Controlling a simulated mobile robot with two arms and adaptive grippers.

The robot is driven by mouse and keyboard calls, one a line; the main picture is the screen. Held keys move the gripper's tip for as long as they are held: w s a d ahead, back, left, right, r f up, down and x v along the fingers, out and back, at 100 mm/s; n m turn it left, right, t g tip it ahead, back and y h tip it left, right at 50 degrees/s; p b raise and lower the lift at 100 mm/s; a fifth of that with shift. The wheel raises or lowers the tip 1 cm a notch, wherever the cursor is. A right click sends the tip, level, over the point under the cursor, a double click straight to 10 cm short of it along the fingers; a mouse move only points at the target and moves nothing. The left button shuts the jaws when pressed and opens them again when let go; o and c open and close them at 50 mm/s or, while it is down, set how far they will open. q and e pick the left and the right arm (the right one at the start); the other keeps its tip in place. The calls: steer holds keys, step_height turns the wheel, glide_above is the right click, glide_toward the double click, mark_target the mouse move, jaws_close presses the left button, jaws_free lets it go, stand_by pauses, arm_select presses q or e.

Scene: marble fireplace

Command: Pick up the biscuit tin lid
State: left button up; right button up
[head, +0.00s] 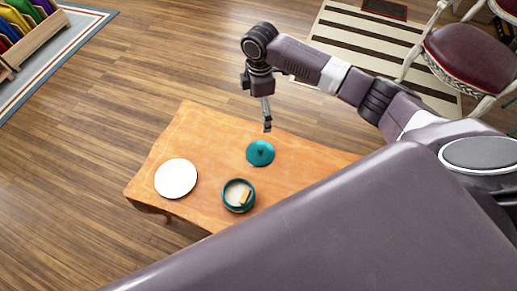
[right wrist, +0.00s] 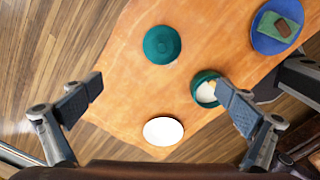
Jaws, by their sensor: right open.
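The teal biscuit tin lid (head: 260,153) lies on the wooden table with its small knob up. It also shows in the right wrist view (right wrist: 162,44), near the top. The round teal tin (head: 238,195) stands open beside it, pale inside with a tan piece in it; it shows in the right wrist view too (right wrist: 196,86). My right gripper (head: 267,126) is above the table's far edge, just beyond the lid in the head view. In the right wrist view its two fingers (right wrist: 160,92) are wide apart with nothing between them. My left gripper is not in view.
A white disc (head: 176,178) lies at the table's left. A blue plate (right wrist: 262,43) with a green cloth and a brown item shows in the right wrist view. The table (head: 205,140) is bare left of the lid. My arm hides its right part.

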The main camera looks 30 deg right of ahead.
arm_select(q)
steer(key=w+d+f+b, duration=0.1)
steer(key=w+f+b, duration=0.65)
steer(key=b, duration=0.65)
arm_select(e)
glide_above(261, 148)
steer(key=w, duration=0.1)
step_height(261, 148, down, 16)
steer(key=shift+a+r, duration=0.15)
steer(key=shift+s+f+b, duration=0.15)
steer(key=shift+f+b, duration=0.15)
steer(key=shift+f, duration=1.35)
steer(key=f, duration=0.2)
steer(key=f+b, duration=0.1)
steer(key=shift+s+f, duration=0.15)
steer(key=shift+s, duration=0.15)
steer(key=shift+f, duration=0.7)
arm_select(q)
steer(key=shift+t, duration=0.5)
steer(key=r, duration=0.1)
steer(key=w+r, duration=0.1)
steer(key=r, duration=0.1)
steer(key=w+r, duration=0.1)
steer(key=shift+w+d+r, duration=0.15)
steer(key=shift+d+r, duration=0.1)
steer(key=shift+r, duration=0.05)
